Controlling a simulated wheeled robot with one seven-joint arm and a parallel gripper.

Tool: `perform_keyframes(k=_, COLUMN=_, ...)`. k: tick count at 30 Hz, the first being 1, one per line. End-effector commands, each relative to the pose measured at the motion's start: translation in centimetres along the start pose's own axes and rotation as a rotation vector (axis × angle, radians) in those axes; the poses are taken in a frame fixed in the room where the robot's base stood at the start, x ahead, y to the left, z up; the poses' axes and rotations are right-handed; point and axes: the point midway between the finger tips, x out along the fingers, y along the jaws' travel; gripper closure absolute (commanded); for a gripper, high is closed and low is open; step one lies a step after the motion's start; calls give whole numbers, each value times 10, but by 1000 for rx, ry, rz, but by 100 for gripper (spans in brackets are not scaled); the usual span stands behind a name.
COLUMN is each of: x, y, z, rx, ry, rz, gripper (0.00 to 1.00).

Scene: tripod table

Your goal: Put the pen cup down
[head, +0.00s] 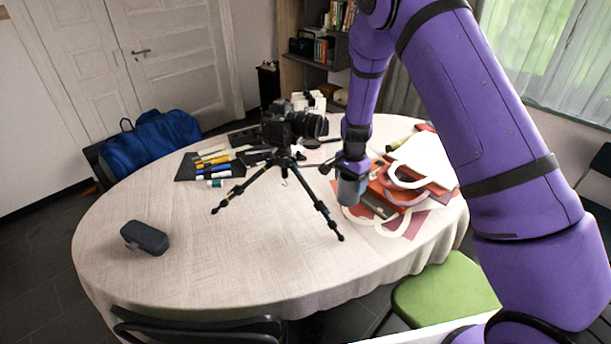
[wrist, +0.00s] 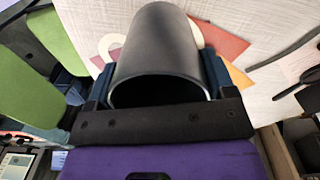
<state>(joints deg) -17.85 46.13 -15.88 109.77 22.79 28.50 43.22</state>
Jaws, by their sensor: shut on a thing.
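The pen cup (head: 348,190) is a grey cylinder at the end of my arm, over the right part of the table (head: 190,255). In the wrist view the pen cup (wrist: 160,45) fills the middle, with its dark open rim towards the camera. My gripper (head: 350,172) is shut on it, with one finger on each side in the wrist view (wrist: 160,85). The cup looks upright in the head view. I cannot tell whether its bottom touches anything. No pens show in its opening.
A black camera on a tripod (head: 284,160) stands close left of the cup. Paper bags and coloured sheets (head: 405,185) lie right of it. Markers on a dark mat (head: 210,165) lie further left, and a dark case (head: 145,238) at front left. The table's front middle is clear.

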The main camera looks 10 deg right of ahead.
Motion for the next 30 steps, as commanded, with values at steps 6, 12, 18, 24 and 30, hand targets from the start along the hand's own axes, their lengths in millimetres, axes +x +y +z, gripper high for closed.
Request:
perform_keyframes(k=6, x=3, y=-14, z=6, rx=165, ry=-5, rz=-8, gripper=51)
perform_keyframes(k=12, x=37, y=-14, z=6, rx=178, ry=-6, rz=-6, gripper=51)
perform_keyframes(k=18, x=58, y=-16, z=6, rx=176, ry=-4, rz=-10, gripper=51)
perform_keyframes(k=24, x=74, y=-16, z=6, rx=175, ry=-6, rz=-8, gripper=51)
perform_keyframes(k=30, x=97, y=-17, z=6, rx=174, ry=-5, rz=-9, gripper=51)
